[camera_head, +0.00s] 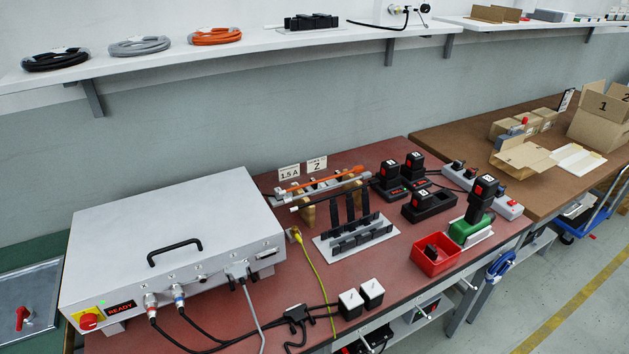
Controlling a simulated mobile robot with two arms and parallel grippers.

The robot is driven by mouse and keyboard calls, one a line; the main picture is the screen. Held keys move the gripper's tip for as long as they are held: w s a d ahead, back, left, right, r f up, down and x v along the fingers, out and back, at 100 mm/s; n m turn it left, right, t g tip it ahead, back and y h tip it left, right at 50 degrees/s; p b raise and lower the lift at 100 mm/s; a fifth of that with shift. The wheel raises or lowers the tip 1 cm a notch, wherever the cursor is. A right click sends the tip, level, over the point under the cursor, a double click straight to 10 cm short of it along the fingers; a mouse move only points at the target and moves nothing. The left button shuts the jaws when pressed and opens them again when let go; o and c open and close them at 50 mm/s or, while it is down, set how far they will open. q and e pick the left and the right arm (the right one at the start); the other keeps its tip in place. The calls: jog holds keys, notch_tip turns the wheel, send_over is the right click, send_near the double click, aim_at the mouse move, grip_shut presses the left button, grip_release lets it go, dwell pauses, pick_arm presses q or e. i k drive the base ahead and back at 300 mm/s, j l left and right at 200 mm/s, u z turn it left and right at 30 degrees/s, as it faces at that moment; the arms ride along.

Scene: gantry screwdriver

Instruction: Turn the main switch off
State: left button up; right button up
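A large light-grey box (175,240) with a black handle on its lid stands on the left of the reddish bench. On its front left corner is a red rotary knob (88,321) on a yellow plate. Beside the knob a dark display (122,307) reads READY in red, and a small green light shows above the knob. A second red handle (22,317) sits on a grey panel (45,290) at the far left edge. I cannot tell from labels which of the two is the main switch. Neither of my grippers is in view.
Cables run from the box's front to a black connector (295,313). A black tool rack (355,235), battery chargers (430,203), a red bin (436,255) and a power strip (485,190) fill the bench's right. A wall shelf (250,48) holds cable coils.

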aim_at(88, 321)
jog(key=i+l+u, duration=0.25)
jog(key=l, duration=0.3)
jog(key=i+l+u, duration=0.1)
jog(key=i+l, duration=0.15)
jog(key=i+l+u, duration=0.15)
jog(key=l, duration=0.25)
